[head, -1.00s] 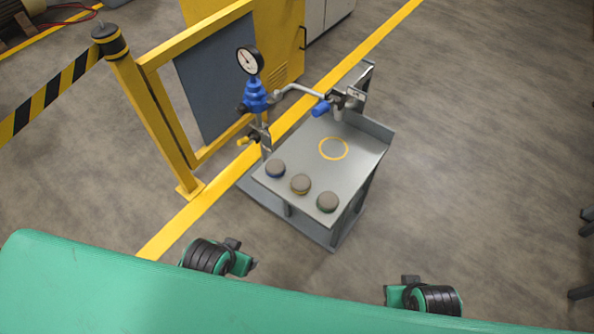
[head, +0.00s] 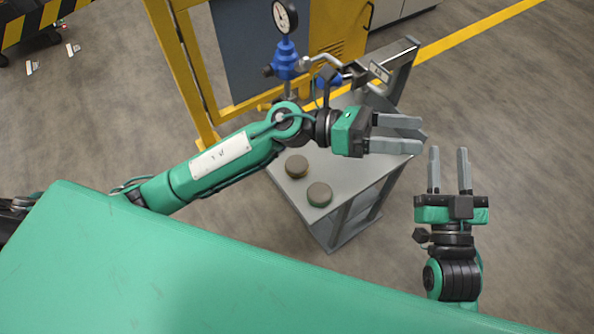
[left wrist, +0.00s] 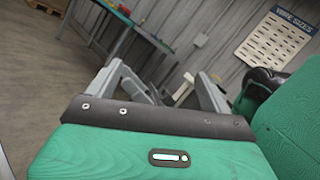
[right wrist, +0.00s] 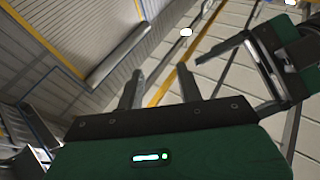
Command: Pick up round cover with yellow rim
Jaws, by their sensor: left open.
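The round cover with the yellow rim (head: 297,166) sits on the grey stand top (head: 346,188) in the head view, with a brownish-grey top. The round cover with the green rim (head: 319,194) lies just to its lower right. My left arm hides the place of the blue-rimmed cover. My left gripper (head: 421,134) is open and empty, reaching rightward above the stand, past the covers. My right gripper (head: 448,150) is open and empty to the right of the stand, its fingers pointing up the picture. Neither gripper touches a cover.
A blue valve (head: 287,62) with a round gauge (head: 285,16) and a pipe stands at the back of the stand. A yellow barrier frame (head: 193,80) is to the left. My two grippers are close together. Grey floor (head: 530,130) at right is clear.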

